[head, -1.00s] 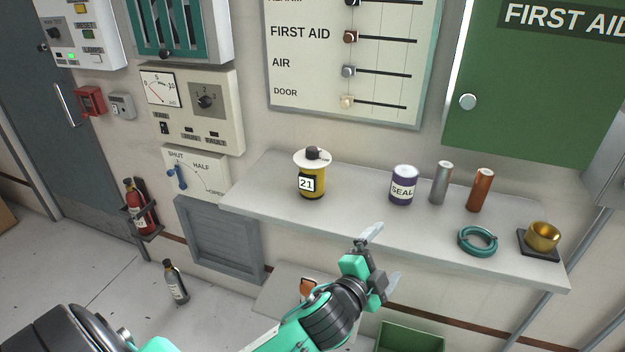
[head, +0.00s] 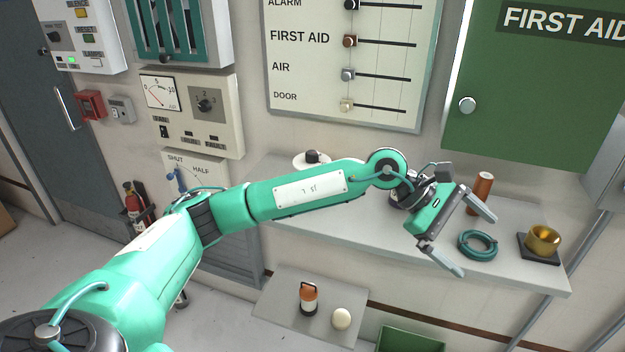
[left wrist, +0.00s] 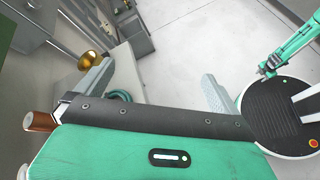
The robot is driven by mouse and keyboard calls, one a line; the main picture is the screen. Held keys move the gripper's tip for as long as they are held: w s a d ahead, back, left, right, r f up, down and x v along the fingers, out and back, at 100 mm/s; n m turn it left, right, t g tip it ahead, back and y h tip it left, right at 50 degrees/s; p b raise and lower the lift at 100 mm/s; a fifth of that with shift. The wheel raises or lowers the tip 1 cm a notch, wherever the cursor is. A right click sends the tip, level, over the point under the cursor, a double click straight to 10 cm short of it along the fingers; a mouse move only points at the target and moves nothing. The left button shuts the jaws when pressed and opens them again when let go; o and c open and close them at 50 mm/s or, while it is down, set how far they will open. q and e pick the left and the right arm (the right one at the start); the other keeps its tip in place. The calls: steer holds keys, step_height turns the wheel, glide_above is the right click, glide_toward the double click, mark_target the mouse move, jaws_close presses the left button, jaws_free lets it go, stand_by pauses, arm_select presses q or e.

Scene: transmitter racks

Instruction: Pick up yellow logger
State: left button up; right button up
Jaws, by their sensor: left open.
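The yellow logger, a yellow cylinder with a white disc and dark knob on top, stands on the shelf (head: 520,228). In the head view only its white top (head: 300,161) shows; my left forearm hides the yellow body. My left gripper (head: 474,240) is open and empty, to the right of the logger, over the front of the shelf by the teal coil. Its two fingers also show apart in the left wrist view (left wrist: 157,72), with floor between them. The logger is not visible in that view. My right gripper (left wrist: 268,69) seems to show small at the right of it.
A lower shelf (head: 275,310) holds an orange-and-black item (head: 308,298) and a cream round one (head: 341,318). A green bin (head: 410,338) stands below.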

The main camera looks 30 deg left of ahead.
arm_select(q)
steer(key=w+a+m+t+y, duration=0.1)
steer(key=w+a+y, duration=0.15)
steer(key=a, duration=0.25)
steer(key=w+a+m+y, duration=0.1)
steer(key=w+a+y, duration=0.1)
steer(key=a+y, duration=0.15)
steer(key=y, duration=1)
glide_toward(312, 152)
steer(key=shift+t, duration=0.4)
steer(key=p+x, duration=0.1)
steer(key=x, duration=0.1)
steer(key=s+p+x, duration=0.1)
steer(key=x, duration=0.1)
steer(key=shift+w+f, duration=0.1)
steer(key=shift+f, duration=0.45)
steer(key=p+x, duration=0.2)
steer(key=x, duration=0.3)
steer(key=shift+w+a+f, duration=0.15)
steer(key=shift+a+f, duration=0.05)
steer(key=shift+d, duration=0.1)
arm_select(e)
steer(key=r, duration=0.4)
steer(key=shift+d+r, duration=0.15)
steer(key=shift+d, duration=0.05)
arm_select(q)
steer(key=c, duration=1.3)
